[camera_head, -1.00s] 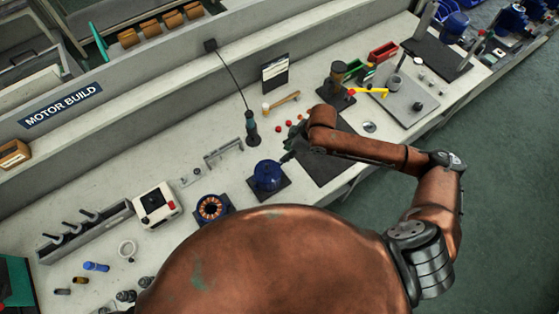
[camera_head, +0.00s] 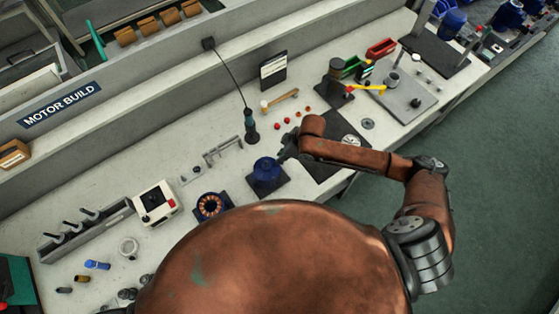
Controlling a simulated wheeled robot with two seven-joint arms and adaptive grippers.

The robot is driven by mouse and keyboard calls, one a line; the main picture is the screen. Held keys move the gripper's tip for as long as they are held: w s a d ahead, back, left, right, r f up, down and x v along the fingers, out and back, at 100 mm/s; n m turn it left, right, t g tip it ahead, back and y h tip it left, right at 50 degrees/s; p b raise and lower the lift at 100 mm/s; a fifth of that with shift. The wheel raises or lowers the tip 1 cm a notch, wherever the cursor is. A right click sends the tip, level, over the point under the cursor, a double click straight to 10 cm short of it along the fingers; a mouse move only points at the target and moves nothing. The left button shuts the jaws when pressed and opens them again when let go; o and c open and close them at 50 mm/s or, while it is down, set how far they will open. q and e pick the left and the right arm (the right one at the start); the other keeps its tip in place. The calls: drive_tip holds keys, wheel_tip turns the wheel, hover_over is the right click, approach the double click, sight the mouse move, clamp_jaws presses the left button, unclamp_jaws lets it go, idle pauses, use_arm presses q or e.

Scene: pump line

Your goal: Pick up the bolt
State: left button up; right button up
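I cannot single out a bolt for certain at this size. Several small red pieces (camera_head: 285,120) lie on the bench beside the dark mat and could be caps or bolt heads. My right gripper (camera_head: 285,151) is dark and small, at the end of my copper-coloured arm. It is just above and right of the blue motor housing (camera_head: 266,170), which sits on a dark square plate. Whether it touches the housing, and whether its fingers are open, I cannot tell. My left gripper is not in view.
A dark mat (camera_head: 325,172) lies partly under my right arm. A mallet (camera_head: 281,101), a hanging screwdriver (camera_head: 250,126) and a grey metal handle (camera_head: 222,148) are behind. A copper-wound stator (camera_head: 210,206) and a white box (camera_head: 154,203) stand left. Fixtures and bins stand right.

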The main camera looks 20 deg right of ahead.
clamp_jaws()
wheel_tip(320, 180, up, 10)
drive_tip(key=shift+b, duration=0.35)
idle(0.4)
